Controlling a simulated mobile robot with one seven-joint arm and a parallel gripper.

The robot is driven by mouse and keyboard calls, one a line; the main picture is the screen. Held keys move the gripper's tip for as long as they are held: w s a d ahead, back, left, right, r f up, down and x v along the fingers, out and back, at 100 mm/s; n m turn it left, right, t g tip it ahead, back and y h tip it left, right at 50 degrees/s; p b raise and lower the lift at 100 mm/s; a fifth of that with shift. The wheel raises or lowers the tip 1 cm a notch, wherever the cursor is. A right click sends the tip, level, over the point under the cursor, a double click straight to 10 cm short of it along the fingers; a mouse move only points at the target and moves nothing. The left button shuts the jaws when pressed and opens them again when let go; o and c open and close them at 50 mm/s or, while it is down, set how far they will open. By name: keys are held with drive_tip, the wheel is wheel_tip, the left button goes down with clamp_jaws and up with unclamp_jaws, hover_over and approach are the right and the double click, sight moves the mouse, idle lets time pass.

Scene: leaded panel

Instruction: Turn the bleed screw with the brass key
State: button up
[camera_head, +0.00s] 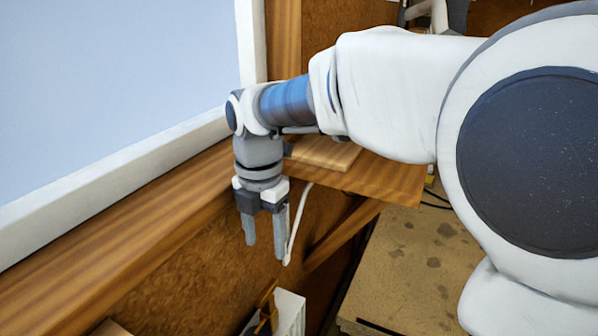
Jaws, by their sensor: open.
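My gripper (264,248) hangs pointing down in front of the brown wall below the wooden ledge. Its two grey fingers are apart, with nothing visible between them. Below it, at the bottom edge, is the top of a white box-like body (291,312). A golden-brown piece (268,308) shows against its left side; I cannot tell whether this is the brass key. I cannot make out the bleed screw. My gripper is above and apart from both.
A wooden sill (130,225) runs along the white-framed window at left. A wooden shelf (390,178) bearing a flat board (325,153) juts out behind my wrist, with a diagonal brace (340,235) below. A thin white cord (297,225) hangs close beside the right finger. The speckled tan surface (405,270) looks mostly clear.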

sight(268, 299)
drive_tip(key=shift+n, duration=0.4)
drive_tip(key=f, duration=1.7)
drive_tip(key=shift+w+a+f, duration=0.25)
drive_tip(key=shift+w+f, duration=0.1)
drive_tip(key=shift+f, duration=0.05)
clamp_jaws()
